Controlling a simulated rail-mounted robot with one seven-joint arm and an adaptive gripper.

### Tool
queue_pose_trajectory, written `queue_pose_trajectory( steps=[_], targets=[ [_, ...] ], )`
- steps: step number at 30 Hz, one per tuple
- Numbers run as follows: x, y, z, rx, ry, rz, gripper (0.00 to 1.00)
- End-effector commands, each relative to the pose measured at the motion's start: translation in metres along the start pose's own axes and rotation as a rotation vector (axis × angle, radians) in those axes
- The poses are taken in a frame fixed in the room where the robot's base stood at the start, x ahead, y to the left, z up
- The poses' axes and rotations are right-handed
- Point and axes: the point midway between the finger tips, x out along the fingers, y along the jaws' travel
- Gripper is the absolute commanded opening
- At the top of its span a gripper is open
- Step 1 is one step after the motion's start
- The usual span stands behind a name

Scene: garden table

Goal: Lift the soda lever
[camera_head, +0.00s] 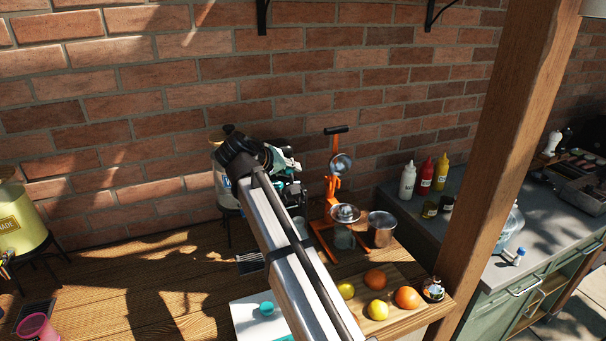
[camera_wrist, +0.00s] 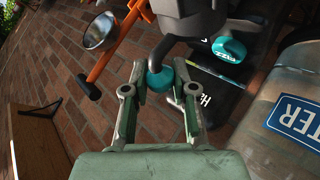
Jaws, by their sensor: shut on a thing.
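The soda lever (camera_wrist: 160,78) has a teal ball knob on a curved grey arm, and it hangs from the dark grey soda machine (camera_wrist: 190,18) in the wrist view. My gripper (camera_wrist: 158,92) is around the knob, one finger on each side, and shut on it. A second teal piece (camera_wrist: 230,48) shows to the right, beside dark panels with lettering. In the head view my arm and gripper cover most of the soda machine, and the lever is hidden there.
A dispenser labelled WATER (camera_wrist: 300,120) is close on the right in the wrist view. Fruit lies on a board (camera_head: 408,262) in front. A brick wall is behind.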

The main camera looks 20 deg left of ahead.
Motion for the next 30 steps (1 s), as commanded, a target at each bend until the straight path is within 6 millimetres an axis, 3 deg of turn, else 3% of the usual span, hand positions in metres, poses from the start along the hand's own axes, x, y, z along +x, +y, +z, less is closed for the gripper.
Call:
queue_pose_trajectory(
  steps=[6, 19, 20, 21, 22, 30],
  targets=[
    [-0.0017, -0.0127, -0.0061, -0.004, 0.009, -0.011, 0.00],
    [-0.0022, -0.0151, -0.0062, -0.004, 0.010, -0.014, 0.00],
    [-0.0023, -0.0151, -0.0062, -0.004, 0.010, -0.014, 0.29],
    [-0.0023, -0.0151, -0.0062, -0.004, 0.010, -0.014, 0.43],
    [-0.0023, -0.0150, -0.0061, -0.004, 0.010, -0.014, 0.50],
    [-0.0028, -0.0134, -0.0062, -0.004, 0.009, -0.011, 0.50]
  ],
)
